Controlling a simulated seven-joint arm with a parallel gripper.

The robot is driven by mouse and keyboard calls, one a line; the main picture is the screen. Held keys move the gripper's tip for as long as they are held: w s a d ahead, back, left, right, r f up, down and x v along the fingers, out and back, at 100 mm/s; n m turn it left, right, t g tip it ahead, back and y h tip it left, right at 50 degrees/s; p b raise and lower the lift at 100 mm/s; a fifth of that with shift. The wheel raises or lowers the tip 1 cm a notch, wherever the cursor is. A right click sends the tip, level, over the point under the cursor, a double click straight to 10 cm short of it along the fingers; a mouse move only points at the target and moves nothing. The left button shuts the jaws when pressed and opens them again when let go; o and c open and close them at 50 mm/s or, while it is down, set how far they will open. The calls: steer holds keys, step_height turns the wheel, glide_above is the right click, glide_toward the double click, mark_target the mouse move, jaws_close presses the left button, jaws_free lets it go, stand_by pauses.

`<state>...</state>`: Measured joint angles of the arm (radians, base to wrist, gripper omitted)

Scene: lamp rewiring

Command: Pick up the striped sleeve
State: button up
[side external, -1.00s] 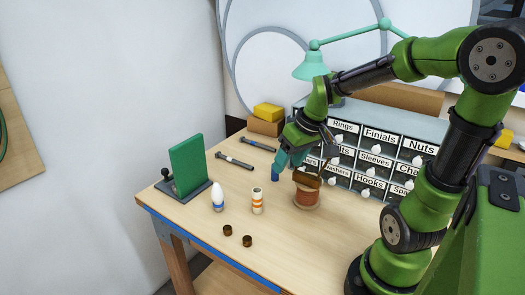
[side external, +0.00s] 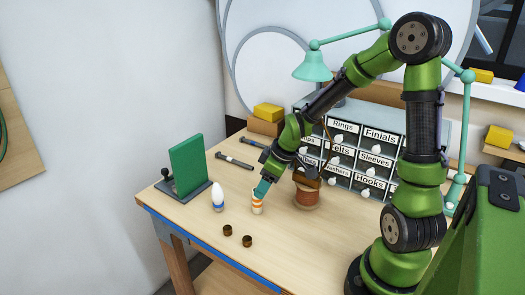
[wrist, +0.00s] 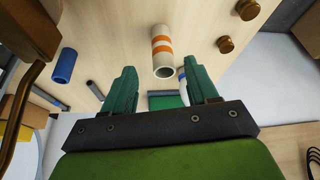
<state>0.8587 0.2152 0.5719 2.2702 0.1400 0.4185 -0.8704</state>
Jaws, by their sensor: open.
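The striped sleeve (side external: 257,206), a white hollow tube with orange bands, stands upright on the workbench. In the wrist view the sleeve (wrist: 162,48) shows its open end toward me, centred in the gap between my fingers and just beyond their tips. My gripper (side external: 262,188) is open and empty, its teal fingers pointing down at the top of the sleeve. In the wrist view the two fingers of the gripper (wrist: 164,76) are spread to either side. The side view does not show clearly whether a finger touches the sleeve.
A white-and-blue bulb-shaped piece (side external: 218,198) stands left of the sleeve, with two brown caps (side external: 237,236) in front. A brown lamp base (side external: 307,195) is close on the right. A blue cylinder (wrist: 65,66) shows in the wrist view. A green panel (side external: 187,163) stands further left.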

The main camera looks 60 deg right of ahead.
mark_target(255, 199)
steer(key=shift+w+a+x, duration=0.15)
steer(key=shift+x, duration=1.6)
steer(key=shift+w+a+x, duration=0.1)
steer(key=shift+x, duration=1.6)
steer(key=shift+r, duration=0.1)
steer(key=c, duration=1)
steer(key=shift+r, duration=0.1)
